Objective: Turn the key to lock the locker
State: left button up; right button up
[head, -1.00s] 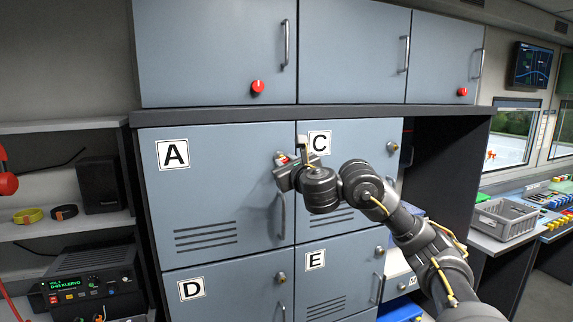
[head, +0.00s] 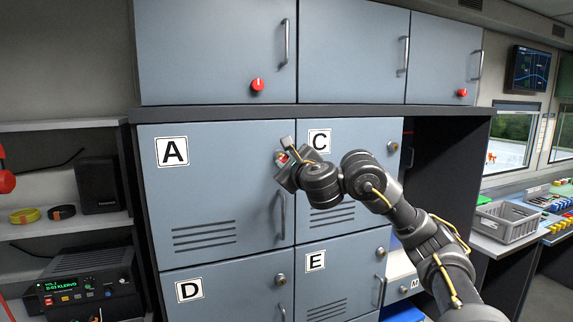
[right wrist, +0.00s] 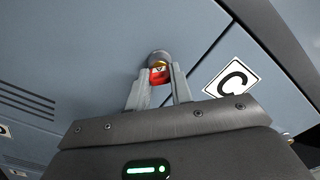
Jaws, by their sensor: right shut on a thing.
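Locker A (head: 218,188) is the grey-blue door at the upper left of the lower bank, and it looks closed. Its lock cylinder (right wrist: 158,57) is at the door's upper right edge. A red key (right wrist: 159,75) with a small yellow part stands in that lock. My right gripper (head: 283,160) is at the lock, shut on the key between its two fingers. The wrist view is tilted against the door. In the head view the gripper hides most of the key and lock. My left gripper is not in view.
Locker A's vertical handle (head: 283,215) is just below my right gripper. Locker C (head: 345,135) is to the right, with lockers D (head: 215,290) and E (head: 340,260) below. A counter edge (head: 330,111) runs above. Shelves stand at the left.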

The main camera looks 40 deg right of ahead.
jog(key=shift+n, duration=1)
jog(key=n+b, duration=0.2)
jog(key=shift+n, duration=0.8)
